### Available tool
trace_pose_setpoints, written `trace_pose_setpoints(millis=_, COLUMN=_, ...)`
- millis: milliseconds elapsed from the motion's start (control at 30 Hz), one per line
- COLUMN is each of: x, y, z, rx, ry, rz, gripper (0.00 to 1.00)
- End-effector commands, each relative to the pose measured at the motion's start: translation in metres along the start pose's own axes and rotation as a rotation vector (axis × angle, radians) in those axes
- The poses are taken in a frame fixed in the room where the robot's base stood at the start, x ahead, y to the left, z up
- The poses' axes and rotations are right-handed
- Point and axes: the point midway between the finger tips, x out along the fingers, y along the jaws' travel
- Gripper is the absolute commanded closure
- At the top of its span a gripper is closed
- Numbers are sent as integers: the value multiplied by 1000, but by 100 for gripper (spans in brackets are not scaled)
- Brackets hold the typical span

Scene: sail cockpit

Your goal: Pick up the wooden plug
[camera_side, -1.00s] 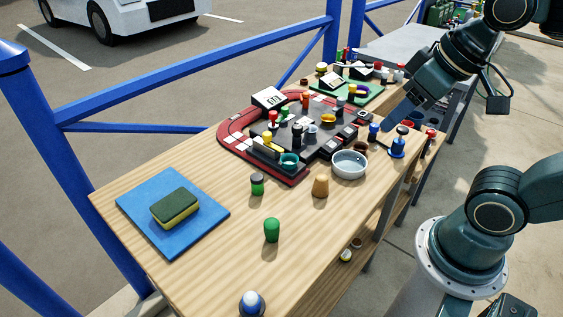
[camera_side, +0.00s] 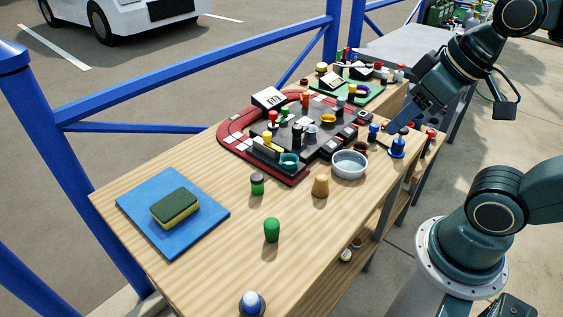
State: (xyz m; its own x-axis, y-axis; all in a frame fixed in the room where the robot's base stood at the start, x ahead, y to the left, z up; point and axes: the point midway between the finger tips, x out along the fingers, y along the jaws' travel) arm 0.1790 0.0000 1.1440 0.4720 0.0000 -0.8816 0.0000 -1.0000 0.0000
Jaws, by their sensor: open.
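The wooden plug (camera_side: 320,186) is a small tan, tapered piece standing upright on the light wooden bench, in front of the grey bowl. My gripper (camera_side: 396,127) is open at the right side of the bench, above and to the right of the bowl. It is well apart from the plug, up and to the right of it in the picture. Its fingertips are small and partly lost among the blue pieces there, and I cannot tell whether they touch any.
The grey bowl (camera_side: 349,164) stands just behind the plug. A green piece (camera_side: 272,230) and a dark-capped green jar (camera_side: 257,185) stand nearby. A blue-based piece (camera_side: 397,147) is close below my gripper. A red-edged console (camera_side: 238,134) lies behind; a sponge (camera_side: 175,208) is left.

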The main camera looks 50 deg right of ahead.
Motion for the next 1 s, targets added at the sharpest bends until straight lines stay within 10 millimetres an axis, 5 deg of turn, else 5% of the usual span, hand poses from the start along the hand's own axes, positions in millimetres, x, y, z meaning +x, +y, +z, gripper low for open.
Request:
trace_pose_setpoints(millis=200, x=0, y=0, z=0, rx=0, ry=0, rz=0, gripper=50)
trace_pose_setpoints(millis=267, x=0, y=0, z=0, rx=0, ry=0, rz=0, gripper=39)
trace_pose_setpoints(millis=667, x=1, y=0, z=-2, rx=18, ry=-8, rz=0, gripper=39)
trace_pose_setpoints(millis=1000, x=21, y=2, z=-24, rx=255, ry=-102, rz=16, gripper=39)
